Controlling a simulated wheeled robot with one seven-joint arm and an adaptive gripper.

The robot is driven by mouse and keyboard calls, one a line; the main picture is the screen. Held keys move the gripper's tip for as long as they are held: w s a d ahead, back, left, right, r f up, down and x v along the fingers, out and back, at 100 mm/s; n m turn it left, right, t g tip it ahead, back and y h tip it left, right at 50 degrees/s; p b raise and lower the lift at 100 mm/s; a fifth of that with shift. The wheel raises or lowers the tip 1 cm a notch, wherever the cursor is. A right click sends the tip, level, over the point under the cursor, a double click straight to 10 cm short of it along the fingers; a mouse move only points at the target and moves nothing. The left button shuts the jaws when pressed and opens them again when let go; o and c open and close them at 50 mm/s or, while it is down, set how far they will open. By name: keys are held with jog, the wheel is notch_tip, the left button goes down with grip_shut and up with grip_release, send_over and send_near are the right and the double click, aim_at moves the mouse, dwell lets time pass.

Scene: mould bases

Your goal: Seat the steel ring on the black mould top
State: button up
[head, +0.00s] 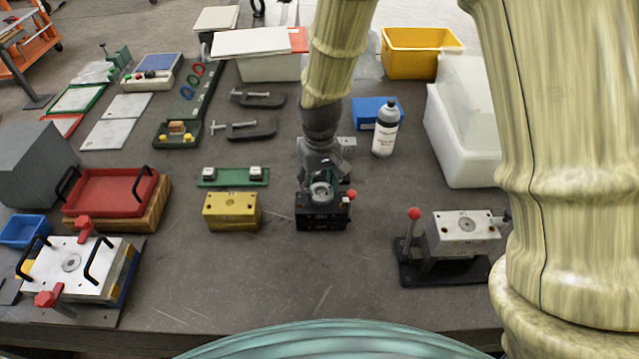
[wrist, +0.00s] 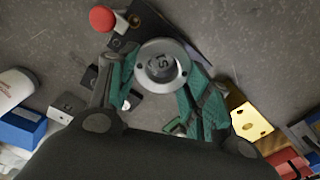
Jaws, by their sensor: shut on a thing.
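The steel ring (head: 320,189) is a flat silver ring with small holes in its face. My gripper (head: 322,179) is shut on it, at the top of the black mould (head: 321,215). In the wrist view the ring (wrist: 180,55) sits between the green fingertips of my gripper (wrist: 160,78), and a marking shows through its centre hole. The black mould (wrist: 190,28) shows partly behind the ring there. The ring and fingers hide most of the mould's top, and I cannot tell whether the ring touches it or is slightly above.
A red-knobbed lever (wrist: 103,19) stands beside the black mould. A yellow mould (head: 231,211) is close on its left, with a green plate (head: 233,177) behind. A steel mould (head: 463,232) stands to the right. A white bottle (head: 385,130) is behind right.

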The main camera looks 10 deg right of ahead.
jog(key=shift+f+b, duration=0.55)
jog(key=shift+f, duration=0.65)
dwell(0.8)
jog(key=o, duration=1.3)
jog(key=shift+c, duration=0.2)
jog(key=shift+r, duration=0.1)
notch_tip(320, 180, up, 12)
